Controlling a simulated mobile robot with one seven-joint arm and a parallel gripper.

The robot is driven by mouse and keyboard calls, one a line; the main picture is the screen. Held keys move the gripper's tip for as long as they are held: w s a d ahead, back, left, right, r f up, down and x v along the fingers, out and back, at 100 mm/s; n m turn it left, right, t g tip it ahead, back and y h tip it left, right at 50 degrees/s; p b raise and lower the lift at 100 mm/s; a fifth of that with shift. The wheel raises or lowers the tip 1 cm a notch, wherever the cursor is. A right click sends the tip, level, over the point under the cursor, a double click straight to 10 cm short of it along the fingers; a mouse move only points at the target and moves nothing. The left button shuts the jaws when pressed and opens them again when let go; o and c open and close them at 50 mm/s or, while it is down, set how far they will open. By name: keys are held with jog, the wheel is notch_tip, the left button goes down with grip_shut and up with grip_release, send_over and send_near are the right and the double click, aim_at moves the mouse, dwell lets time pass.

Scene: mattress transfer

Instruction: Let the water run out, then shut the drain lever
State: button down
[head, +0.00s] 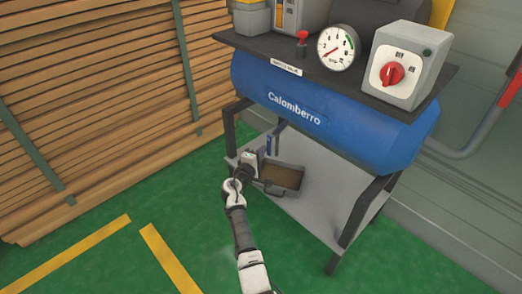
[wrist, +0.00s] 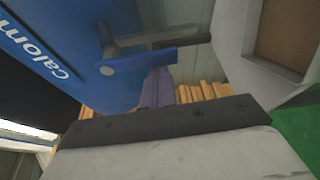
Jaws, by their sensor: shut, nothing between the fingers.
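The drain lever is a flat blue handle (wrist: 138,62) on a grey valve under the blue tank. In the wrist view it lies roughly crosswise, just beyond my fingertips. In the head view a small blue piece (head: 268,145), seemingly the lever, shows under the tank. My gripper (head: 256,159) is shut and empty beside it, low under the tank's left end. In the wrist view the closed fingers (wrist: 160,74) reach the lever's edge; I cannot tell whether they touch it. No water stream can be made out.
A tray with a brown inside (head: 283,178) sits on the stand's lower shelf (head: 310,212), right of my gripper. Dark stand legs (head: 357,210) flank it. Stacked planks (head: 90,100) fill the left.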

jog(key=shift+s+d+r+p, duration=0.1)
jog(key=shift+d+p, duration=0.05)
jog(key=shift+p, duration=0.4)
jog(key=n+p, duration=0.1)
jog(key=p, duration=0.1)
jog(key=s+d+n+g+p, duration=0.1)
jog(key=p, duration=0.2)
jog(key=n+p, duration=0.2)
jog(key=shift+s+d+r+g+p, duration=0.25)
jog(key=shift+r+g+p, duration=0.05)
jog(key=shift+r+p, duration=0.05)
jog(key=s+d+r+n+g+p, duration=0.1)
jog(key=n+p, duration=0.2)
jog(key=p, duration=0.2)
jog(key=s+d+r+n+g+h+p, duration=0.1)
jog(key=n+p, duration=0.1)
jog(key=p, duration=0.3)
jog(key=s+d+r+n+g+p, duration=0.1)
jog(key=n+g+p, duration=0.1)
jog(key=p, duration=0.3)
jog(key=shift+r+n+h, duration=0.15)
jog(key=shift+n+h, duration=0.25)
jog(key=shift+n, duration=0.4)
notch_tip(320, 180, down, 4)
jog(key=b, duration=0.4)
jog(key=p+v, duration=0.2)
jog(key=v, duration=0.8)
